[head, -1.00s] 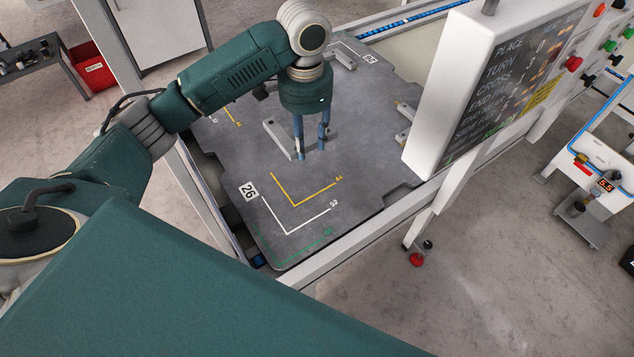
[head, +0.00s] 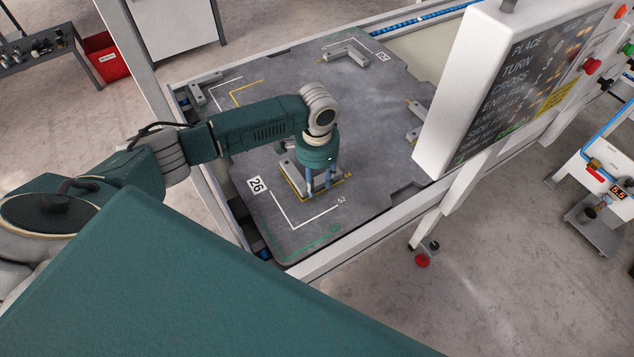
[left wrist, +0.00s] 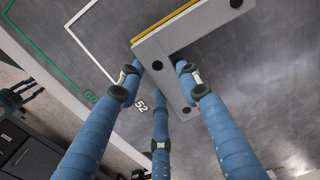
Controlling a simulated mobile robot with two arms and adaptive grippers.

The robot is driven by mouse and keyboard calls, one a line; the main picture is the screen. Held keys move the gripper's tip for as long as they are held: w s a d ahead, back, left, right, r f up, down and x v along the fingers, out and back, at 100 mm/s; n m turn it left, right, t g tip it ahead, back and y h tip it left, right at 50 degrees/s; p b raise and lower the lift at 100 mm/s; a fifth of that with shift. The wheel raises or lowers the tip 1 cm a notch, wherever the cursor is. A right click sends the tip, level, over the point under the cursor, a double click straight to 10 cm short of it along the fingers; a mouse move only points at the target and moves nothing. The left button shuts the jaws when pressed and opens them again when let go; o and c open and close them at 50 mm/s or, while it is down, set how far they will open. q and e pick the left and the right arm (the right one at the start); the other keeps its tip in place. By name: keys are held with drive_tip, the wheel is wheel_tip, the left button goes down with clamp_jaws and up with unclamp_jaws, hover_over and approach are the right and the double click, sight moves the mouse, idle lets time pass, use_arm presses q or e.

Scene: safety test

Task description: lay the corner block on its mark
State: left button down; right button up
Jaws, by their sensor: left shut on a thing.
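The corner block is a grey L-shaped piece, partly hidden by my fingers in the head view (head: 289,167); it also shows in the left wrist view (left wrist: 208,25). My left gripper (head: 319,190) is shut on one arm of it, with blue fingers on both sides. The block is at the yellow corner mark (head: 345,178) labelled 44, on the grey plate. In the left wrist view the yellow line (left wrist: 165,17) runs along the outer edge of one block arm. I cannot tell whether the block touches the plate.
A white corner mark (head: 316,217) labelled 52 and a green one (head: 318,245) lie nearer the plate's front corner. Other grey blocks stand at the back (head: 347,54), left (head: 197,94) and right edges. A white control panel (head: 505,80) rises at the right.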

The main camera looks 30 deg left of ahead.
use_arm(q)
drive_tip(key=shift+w+f, duration=0.1)
drive_tip(key=shift+f, duration=0.35)
drive_tip(key=shift+f, duration=0.1)
drive_tip(key=c, duration=1.2)
unclamp_jaws()
wheel_tip(320, 180, up, 12)
